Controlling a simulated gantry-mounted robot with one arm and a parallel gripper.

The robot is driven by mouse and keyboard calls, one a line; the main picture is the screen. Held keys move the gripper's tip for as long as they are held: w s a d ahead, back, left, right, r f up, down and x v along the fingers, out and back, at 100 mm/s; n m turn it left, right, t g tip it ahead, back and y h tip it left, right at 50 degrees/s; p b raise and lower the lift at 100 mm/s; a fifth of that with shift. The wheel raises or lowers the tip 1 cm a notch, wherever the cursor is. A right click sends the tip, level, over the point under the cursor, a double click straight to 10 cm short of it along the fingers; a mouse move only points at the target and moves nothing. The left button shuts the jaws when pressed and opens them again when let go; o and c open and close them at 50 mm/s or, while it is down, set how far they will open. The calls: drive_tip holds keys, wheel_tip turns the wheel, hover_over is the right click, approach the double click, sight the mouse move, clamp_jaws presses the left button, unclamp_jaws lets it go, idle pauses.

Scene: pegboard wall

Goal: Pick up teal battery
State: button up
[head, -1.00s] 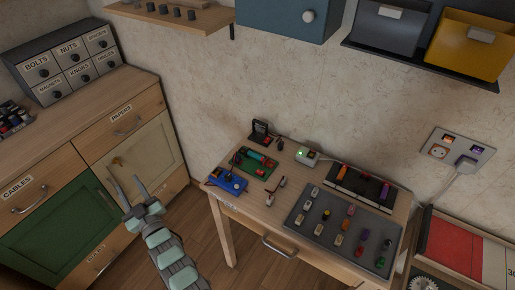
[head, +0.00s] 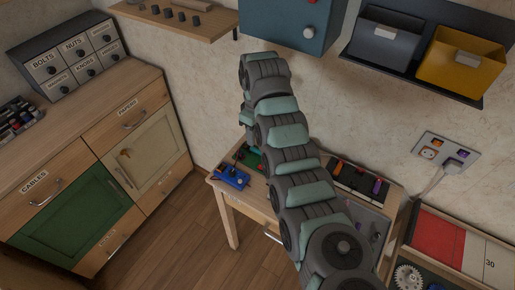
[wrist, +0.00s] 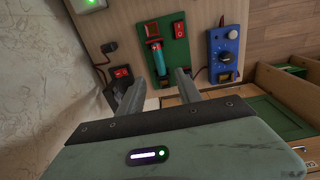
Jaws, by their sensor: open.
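The teal battery (wrist: 154,57) sits in a holder on a green board (wrist: 165,40) in the wrist view. It has a red part at its upper end and a dark lower end. My gripper (wrist: 151,80) is open and empty, with its two fingertips at either side of the battery's lower end in the picture. Contact with the battery cannot be made out. In the head view my arm covers the battery and most of the table, and only part of the green board (head: 250,157) shows.
A small black device with a red switch (wrist: 122,71) stands close to the left finger. A white box with a green light (wrist: 92,3) is at upper left.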

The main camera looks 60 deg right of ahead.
sight(258, 150)
drive_tip(key=shift+s+r, duration=0.15)
drive_tip(key=shift+s, duration=0.4)
drive_tip(key=shift+s+f, duration=0.1)
drive_tip(key=shift+f, duration=0.25)
wheel_tip(258, 150, down, 7)
drive_tip(key=shift+a+r+b, duration=0.1)
drive_tip(key=shift+r+b, duration=0.05)
drive_tip(key=shift+b, duration=0.6)
drive_tip(key=shift+r, duration=0.1)
clamp_jaws()
